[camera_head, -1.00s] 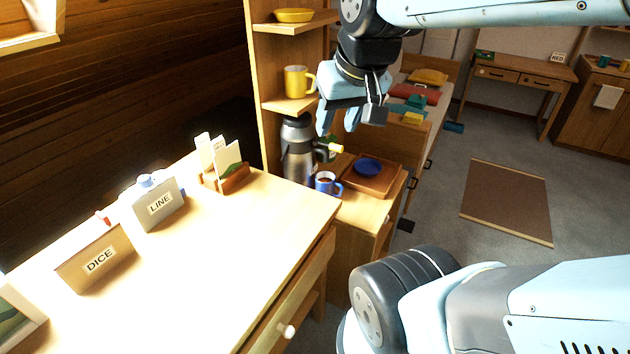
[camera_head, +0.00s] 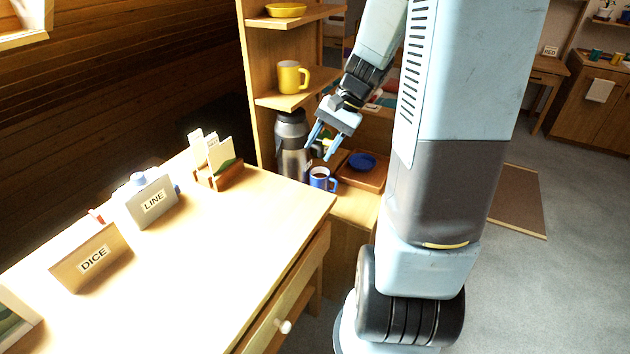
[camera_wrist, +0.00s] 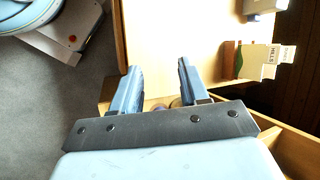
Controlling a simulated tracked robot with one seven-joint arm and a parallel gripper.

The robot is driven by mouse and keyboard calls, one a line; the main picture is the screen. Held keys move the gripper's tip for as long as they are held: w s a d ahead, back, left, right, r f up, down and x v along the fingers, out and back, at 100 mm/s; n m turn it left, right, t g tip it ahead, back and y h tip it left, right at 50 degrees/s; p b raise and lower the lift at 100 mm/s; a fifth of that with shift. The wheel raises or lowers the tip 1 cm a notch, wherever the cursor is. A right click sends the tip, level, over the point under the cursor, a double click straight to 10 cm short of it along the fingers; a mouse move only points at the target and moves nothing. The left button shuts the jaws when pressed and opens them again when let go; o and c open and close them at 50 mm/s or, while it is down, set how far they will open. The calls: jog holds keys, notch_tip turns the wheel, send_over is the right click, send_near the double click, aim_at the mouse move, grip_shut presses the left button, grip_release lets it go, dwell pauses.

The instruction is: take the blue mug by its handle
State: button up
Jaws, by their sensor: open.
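The blue mug (camera_head: 319,180) stands upright with dark contents on the low wooden cabinet behind the desk, its handle on the right side. My gripper (camera_head: 320,151) is open and empty, fingers pointing down-left, apart from the mug and above it in the head view. In the wrist view my gripper's two fingers (camera_wrist: 158,67) are spread with the desk top beyond them. A small dark purplish patch shows low between the fingers there, mostly hidden; I cannot tell what it is.
A steel flask (camera_head: 291,152) stands just left of the mug. A wooden tray (camera_head: 375,183) with a blue dish (camera_head: 362,161) is at its right. A yellow mug (camera_head: 291,78) sits on the shelf above. The desk (camera_head: 215,255) holds signs and a card holder (camera_head: 222,174).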

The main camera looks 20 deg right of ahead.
jog(key=w+d+f+m+t+y, duration=0.1)
jog(key=w+d+f+m+y, duration=0.35)
jog(key=f, duration=0.35)
jog(key=m+t+h, duration=0.3)
jog(key=m+t, duration=1.2)
jog(key=m, duration=0.4)
send_near(325, 184)
jog(key=w, duration=0.2)
jog(key=w+f, duration=0.1)
jog(key=w, duration=0.2)
jog(key=shift+w+d+f, duration=0.1)
jog(key=shift+w+f, duration=0.2)
jog(key=shift+c, duration=0.3)
grip_shut()
